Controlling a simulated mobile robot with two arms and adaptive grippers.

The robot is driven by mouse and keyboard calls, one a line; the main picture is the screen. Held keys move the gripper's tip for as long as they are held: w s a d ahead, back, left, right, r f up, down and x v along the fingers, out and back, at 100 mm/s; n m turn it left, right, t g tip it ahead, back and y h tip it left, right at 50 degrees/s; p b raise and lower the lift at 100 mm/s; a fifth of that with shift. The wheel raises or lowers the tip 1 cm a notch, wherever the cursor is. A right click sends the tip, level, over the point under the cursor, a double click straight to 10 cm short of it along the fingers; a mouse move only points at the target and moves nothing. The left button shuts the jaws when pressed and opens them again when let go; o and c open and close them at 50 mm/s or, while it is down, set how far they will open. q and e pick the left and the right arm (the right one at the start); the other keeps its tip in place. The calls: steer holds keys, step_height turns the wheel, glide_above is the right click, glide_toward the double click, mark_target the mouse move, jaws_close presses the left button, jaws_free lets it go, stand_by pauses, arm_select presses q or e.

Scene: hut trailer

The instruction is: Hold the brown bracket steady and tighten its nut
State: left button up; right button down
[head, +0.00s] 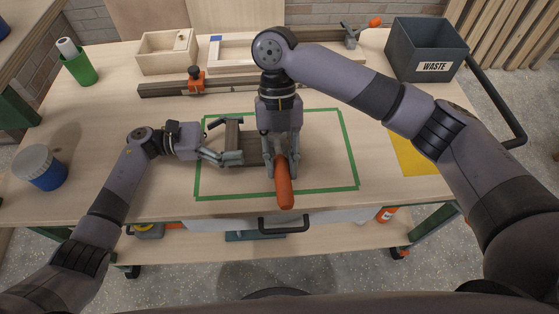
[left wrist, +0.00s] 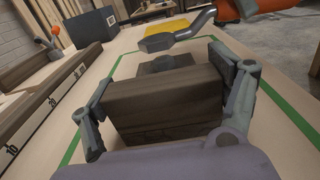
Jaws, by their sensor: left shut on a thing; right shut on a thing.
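The brown bracket (head: 233,134) lies on the workbench inside the green taped outline. My left gripper (head: 226,143) is shut on it from the left. In the left wrist view the bracket's upright block (left wrist: 165,98) sits between the two fingers. A dark grey piece (left wrist: 166,63), perhaps the nut, shows just behind it. My right gripper (head: 281,165) points down and is shut on an orange-handled tool (head: 285,190). The tool's grey head (left wrist: 157,42) shows above and behind the bracket in the left wrist view; whether it touches the nut I cannot tell.
A rail with an orange clamp (head: 195,80) lies behind the outline, with wooden trays (head: 166,52) further back. A grey waste bin (head: 428,48) stands at the back right. A green cup (head: 80,68) and a blue jar (head: 40,168) stand left. The outline's right side is clear.

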steer(key=d+n, duration=0.1)
steer(key=d+r+n+h, duration=0.1)
steer(key=shift+w+d+r+n, duration=0.15)
steer(key=shift+d+r+n, duration=0.05)
steer(key=shift+d+n, duration=0.1)
step_height(320, 180, down, 2)
steer(key=shift+d, duration=0.15)
steer(key=w+d+n+h, duration=0.1)
steer(key=d+n, duration=0.1)
steer(key=w+d+n+t+h, duration=0.1)
steer(key=n, duration=0.2)
steer(key=w+d+n+t+h, duration=0.1)
steer(key=w+d+n, duration=0.1)
steer(key=shift+w+d+n, duration=0.1)
steer(key=shift+d+n, duration=0.2)
steer(key=shift+w+d+n+t+h, duration=0.35)
steer(key=shift+w+n, duration=0.15)
steer(key=shift+n, duration=0.2)
steer(key=shift+f, duration=0.4)
steer(key=shift+f, duration=1.15)
